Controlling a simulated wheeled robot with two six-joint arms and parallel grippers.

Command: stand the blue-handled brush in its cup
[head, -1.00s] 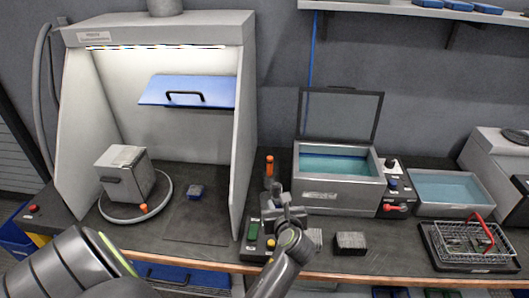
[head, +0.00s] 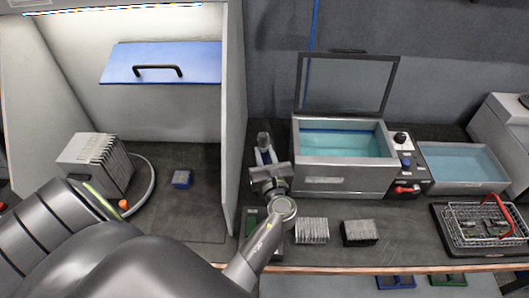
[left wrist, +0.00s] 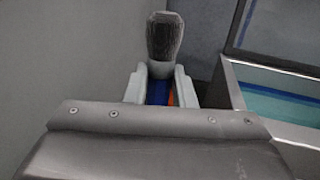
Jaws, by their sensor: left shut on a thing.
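The brush shows its dark grey bristle head (head: 264,139) pointing up, just beyond my left gripper (head: 267,160). In the left wrist view the bristle head (left wrist: 164,38) rises above the two pale fingers, and a strip of its blue handle (left wrist: 157,92) shows between them. My left gripper (left wrist: 160,88) is shut on the brush. A small orange patch (left wrist: 172,99) shows beside the blue handle; I cannot tell what it belongs to. I cannot make out the cup; the gripper covers the bench just behind it. My right gripper is not in view.
The fume hood's side wall (head: 234,120) stands close left of the gripper. An open-lidded bath (head: 340,178) stands close right. A wire basket (head: 485,226) is at far right.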

